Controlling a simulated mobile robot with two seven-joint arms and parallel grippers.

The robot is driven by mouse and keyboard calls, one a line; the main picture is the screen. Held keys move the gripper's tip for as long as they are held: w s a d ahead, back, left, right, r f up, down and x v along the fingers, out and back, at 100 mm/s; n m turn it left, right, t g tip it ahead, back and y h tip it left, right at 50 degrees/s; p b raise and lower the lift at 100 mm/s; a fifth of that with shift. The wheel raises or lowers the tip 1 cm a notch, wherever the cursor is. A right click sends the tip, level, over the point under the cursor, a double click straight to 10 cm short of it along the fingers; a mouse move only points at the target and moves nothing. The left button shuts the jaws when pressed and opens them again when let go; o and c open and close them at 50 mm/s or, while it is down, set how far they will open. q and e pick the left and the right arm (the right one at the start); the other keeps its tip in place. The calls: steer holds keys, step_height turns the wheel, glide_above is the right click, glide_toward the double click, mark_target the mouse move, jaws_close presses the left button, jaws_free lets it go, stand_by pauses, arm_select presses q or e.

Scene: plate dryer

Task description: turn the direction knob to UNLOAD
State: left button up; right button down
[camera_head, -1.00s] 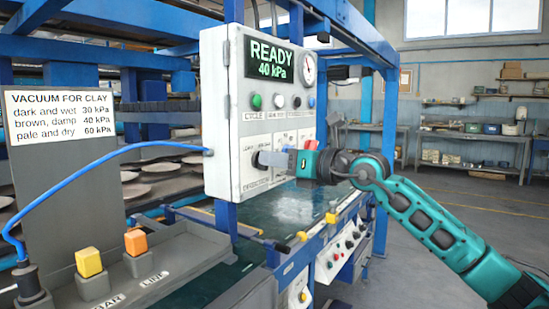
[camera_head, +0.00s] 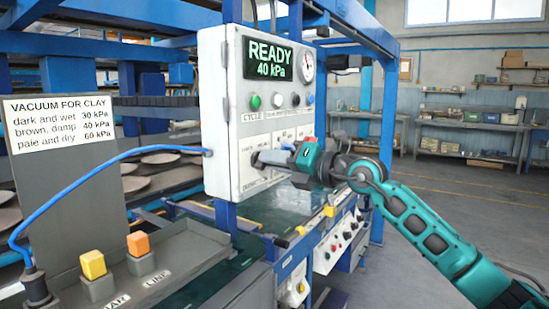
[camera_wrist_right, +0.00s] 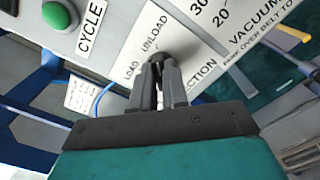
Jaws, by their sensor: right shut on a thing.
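The direction knob (camera_wrist_right: 158,58) is a small dark knob low on the white control box (camera_head: 215,120). In the right wrist view its plate carries the words LOAD and UNLOAD above and to the left of it. My right gripper (camera_head: 262,159) is shut on the knob; its two grey fingers (camera_wrist_right: 160,78) close around it in the right wrist view. The fingers cover most of the knob, so I cannot tell where it points. In the head view the gripper is rolled and tilted. My left gripper does not show.
The box display (camera_head: 270,60) reads READY 40 kPa. A green CYCLE button (camera_wrist_right: 60,14) and other buttons sit above the knob. A grey tray (camera_head: 185,262) with orange and yellow blocks stands at the front left. A blue hose (camera_head: 95,172) runs to the box.

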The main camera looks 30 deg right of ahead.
stand_by(0.4)
steer(key=c, duration=1.1)
jaws_free()
steer(key=shift+c, duration=0.2)
arm_select(q)
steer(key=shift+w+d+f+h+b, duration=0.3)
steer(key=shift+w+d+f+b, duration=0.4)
steer(key=shift+b, duration=1.4)
arm_select(e)
steer(key=v, duration=1.3)
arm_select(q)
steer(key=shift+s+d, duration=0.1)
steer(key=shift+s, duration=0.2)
arm_select(e)
steer(key=shift+w+f, duration=0.1)
